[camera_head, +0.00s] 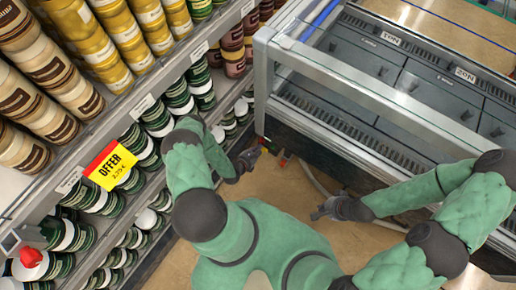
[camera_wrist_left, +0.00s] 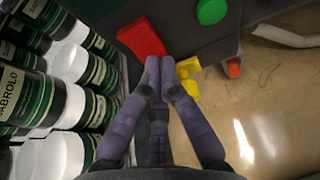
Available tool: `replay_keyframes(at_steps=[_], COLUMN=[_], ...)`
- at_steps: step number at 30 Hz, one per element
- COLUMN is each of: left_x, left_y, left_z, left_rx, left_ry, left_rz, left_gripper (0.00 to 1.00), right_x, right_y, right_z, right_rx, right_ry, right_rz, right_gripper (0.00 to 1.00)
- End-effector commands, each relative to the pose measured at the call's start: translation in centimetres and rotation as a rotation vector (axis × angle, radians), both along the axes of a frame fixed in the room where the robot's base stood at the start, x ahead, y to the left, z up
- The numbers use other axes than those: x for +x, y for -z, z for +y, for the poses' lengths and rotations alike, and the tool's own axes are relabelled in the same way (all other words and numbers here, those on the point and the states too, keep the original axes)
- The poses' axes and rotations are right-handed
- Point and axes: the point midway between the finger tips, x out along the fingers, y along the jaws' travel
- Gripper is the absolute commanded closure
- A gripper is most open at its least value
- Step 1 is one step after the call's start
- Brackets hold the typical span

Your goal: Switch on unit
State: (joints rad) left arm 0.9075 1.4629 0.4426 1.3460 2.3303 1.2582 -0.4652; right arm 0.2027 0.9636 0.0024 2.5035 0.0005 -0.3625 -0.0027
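The unit is a dark box (camera_wrist_left: 190,40) low at the end of the freezer. In the left wrist view it carries a round green button (camera_wrist_left: 210,11), a red block (camera_wrist_left: 140,38) and yellow parts (camera_wrist_left: 188,70). My left gripper (camera_head: 256,152) is beside the unit. In the left wrist view its fingertips (camera_wrist_left: 160,64) are together, with nothing seen between them, overlapping the red and yellow parts in the picture; contact cannot be told. My right gripper (camera_head: 318,212) is over the floor, its fingers small and unclear.
Shelves (camera_head: 150,95) of jars and cans stand close on the left, with jars (camera_wrist_left: 95,75) right beside my left gripper. A freezer (camera_head: 370,90) stands at the upper right. A pale hose or cable (camera_head: 318,182) lies on the tan floor. Open floor is narrow.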

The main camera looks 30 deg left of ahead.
Motion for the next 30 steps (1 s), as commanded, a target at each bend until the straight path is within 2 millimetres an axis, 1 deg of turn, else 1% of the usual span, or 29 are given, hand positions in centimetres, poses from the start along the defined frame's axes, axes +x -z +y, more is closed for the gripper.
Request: replay_keyframes(at_steps=[2,7,21,26,30], left_x=[0.2,0.8,1.2,1.0,0.1], left_y=[0.4,0.6,0.8,0.8,1.2], left_z=[-0.1,-0.1,0.0,0.3,1.0], left_rx=[-0.003,-0.008,-0.004,-0.003,-0.008], left_ry=[-0.002,0.001,0.004,0.005,0.005], left_rz=[-0.036,-0.108,-0.112,-0.112,-0.109], left_gripper=[1.00,1.00,1.00,1.00,1.00], right_x=[0.0,0.0,0.0,0.0,0.0], right_y=[0.1,0.3,0.2,0.2,0.2], right_z=[0.0,0.0,0.0,0.0,0.0], right_rx=[0.000,0.000,0.000,0.000,0.000], right_ry=[0.000,0.000,0.000,0.000,0.000], right_rz=[0.000,0.000,0.000,0.000,0.000], right_gripper=[1.00,1.00,1.00,1.00,1.00])
